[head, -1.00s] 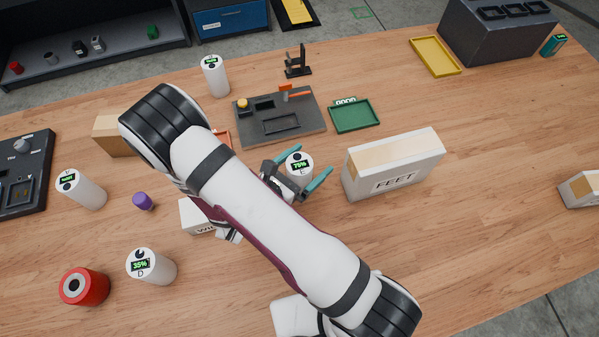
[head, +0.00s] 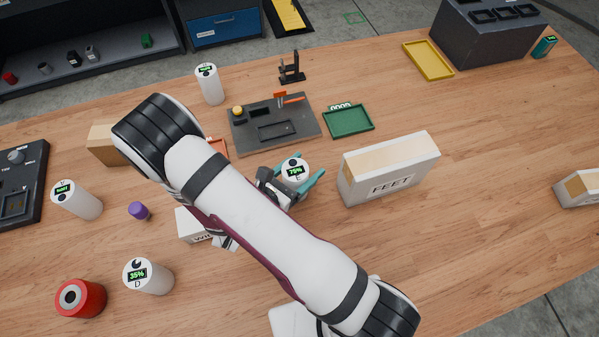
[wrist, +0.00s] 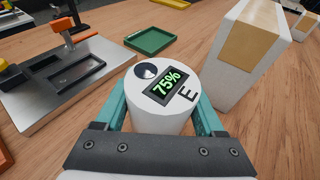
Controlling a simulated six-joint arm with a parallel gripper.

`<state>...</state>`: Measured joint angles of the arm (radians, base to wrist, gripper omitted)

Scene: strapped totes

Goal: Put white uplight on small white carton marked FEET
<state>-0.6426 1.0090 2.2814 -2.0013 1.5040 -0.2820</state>
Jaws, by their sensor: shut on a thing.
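The white uplight (head: 295,170) is a white cylinder with a dark dot, a green 75% display and the letter E on its top. My gripper (head: 307,169) is shut on it, one teal finger on each side. In the wrist view the uplight (wrist: 158,92) stands between the fingers, its top facing the camera. Its base is hidden, so I cannot tell whether it touches the table. The white carton marked FEET (head: 392,184) stands on the table just right of my gripper, with a tan strip along its top. It also shows in the wrist view (wrist: 233,75).
Other white cylinders stand around, including one marked 35% D (head: 150,278). A part-hidden white carton marked WI (head: 190,225) lies under my arm. A grey fixture board (head: 245,140) and green tray (head: 349,121) lie behind.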

